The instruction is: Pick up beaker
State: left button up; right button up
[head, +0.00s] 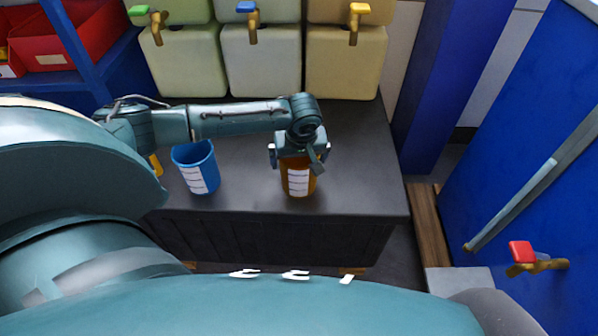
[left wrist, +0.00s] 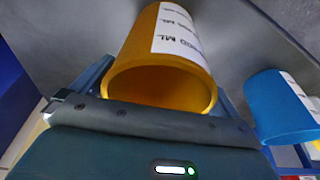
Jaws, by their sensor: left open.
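An orange-yellow beaker (head: 298,182) with a white printed label stands on the dark bench top (head: 360,180) in the head view. It also shows in the left wrist view (left wrist: 135,60), its round opening facing the camera. My left gripper (head: 300,158) is over the beaker, its open jaws to either side of the upper part. Whether the fingers touch the wall is hidden. A blue beaker (head: 196,170) with a white label stands to the left; it also shows at the right of the left wrist view (left wrist: 275,105). My right gripper is not in view.
Three tanks, green (head: 185,65), white (head: 262,62) and tan (head: 345,62), with taps stand behind the bench. A yellow object (head: 156,165) is partly hidden left of the blue beaker. A blue wall (head: 530,150) with a red-handled tap (head: 522,252) is at right.

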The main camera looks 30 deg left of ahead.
pick_arm(q)
jog(key=shift+w+f, duration=0.1)
jog(key=shift+f, duration=0.3)
jog(key=c, duration=0.9)
